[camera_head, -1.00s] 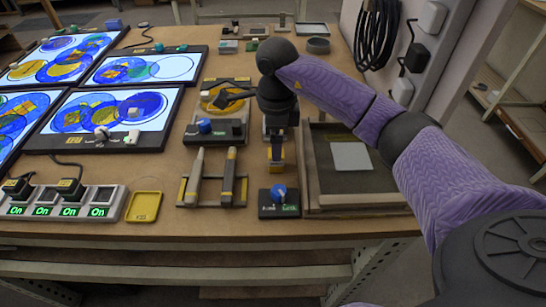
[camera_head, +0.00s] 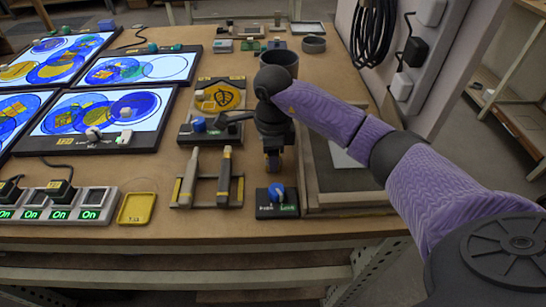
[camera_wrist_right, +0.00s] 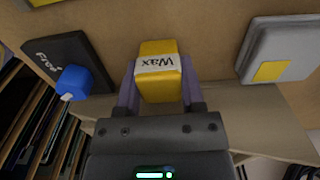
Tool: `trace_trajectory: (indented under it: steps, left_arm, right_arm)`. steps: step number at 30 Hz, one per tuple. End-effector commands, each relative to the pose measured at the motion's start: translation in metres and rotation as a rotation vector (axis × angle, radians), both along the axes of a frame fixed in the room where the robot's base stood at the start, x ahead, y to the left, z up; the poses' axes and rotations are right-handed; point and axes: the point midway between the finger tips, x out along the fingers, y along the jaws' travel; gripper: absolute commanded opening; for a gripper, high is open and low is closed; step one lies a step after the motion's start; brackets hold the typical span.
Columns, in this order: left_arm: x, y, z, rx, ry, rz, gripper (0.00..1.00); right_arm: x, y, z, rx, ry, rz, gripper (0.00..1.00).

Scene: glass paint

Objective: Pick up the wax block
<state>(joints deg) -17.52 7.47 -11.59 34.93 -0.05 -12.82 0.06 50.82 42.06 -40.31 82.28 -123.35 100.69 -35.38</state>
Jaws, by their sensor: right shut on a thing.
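The wax block (camera_wrist_right: 158,75) is yellow with a white label reading "Wax". In the right wrist view it sits between the two fingers of my right gripper (camera_wrist_right: 158,88), which is shut on it. In the head view my right gripper (camera_head: 272,165) points down behind the dark box with a blue knob (camera_head: 277,202), and the block is mostly hidden there. I cannot tell whether the block still touches the table. My left gripper is in neither view.
A shallow wooden-framed tray (camera_head: 348,200) lies right of the gripper. A dark round pot (camera_head: 279,58) stands beyond. Lit screens (camera_head: 100,120) fill the left side.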

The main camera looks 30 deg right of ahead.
Motion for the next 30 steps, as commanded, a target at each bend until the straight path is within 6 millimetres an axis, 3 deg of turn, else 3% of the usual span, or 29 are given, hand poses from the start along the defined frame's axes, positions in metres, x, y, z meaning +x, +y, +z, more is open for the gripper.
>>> trace_trajectory:
  steps: [7, 15, 18, 27, 28, 30]
  left_arm:
    - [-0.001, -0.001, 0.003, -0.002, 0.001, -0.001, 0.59]
    - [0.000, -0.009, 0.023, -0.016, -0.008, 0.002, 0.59]
    - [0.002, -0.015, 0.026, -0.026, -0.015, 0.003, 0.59]
    - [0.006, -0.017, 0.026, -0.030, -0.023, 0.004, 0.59]
    - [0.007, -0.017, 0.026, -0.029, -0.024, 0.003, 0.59]
    - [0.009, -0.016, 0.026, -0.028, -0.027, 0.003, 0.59]
  right_arm:
    - [0.000, 0.000, 0.007, -0.001, -0.002, 0.000, 0.00]
    - [0.001, 0.000, 0.078, -0.001, -0.005, 0.000, 0.00]
    - [0.000, 0.000, 0.094, 0.000, -0.002, -0.001, 0.00]
    - [0.000, 0.000, 0.100, 0.000, 0.000, -0.001, 0.00]
    - [0.000, 0.000, 0.100, 0.000, 0.000, -0.001, 0.47]
    - [0.000, 0.000, 0.100, 0.000, 0.000, 0.000, 0.32]
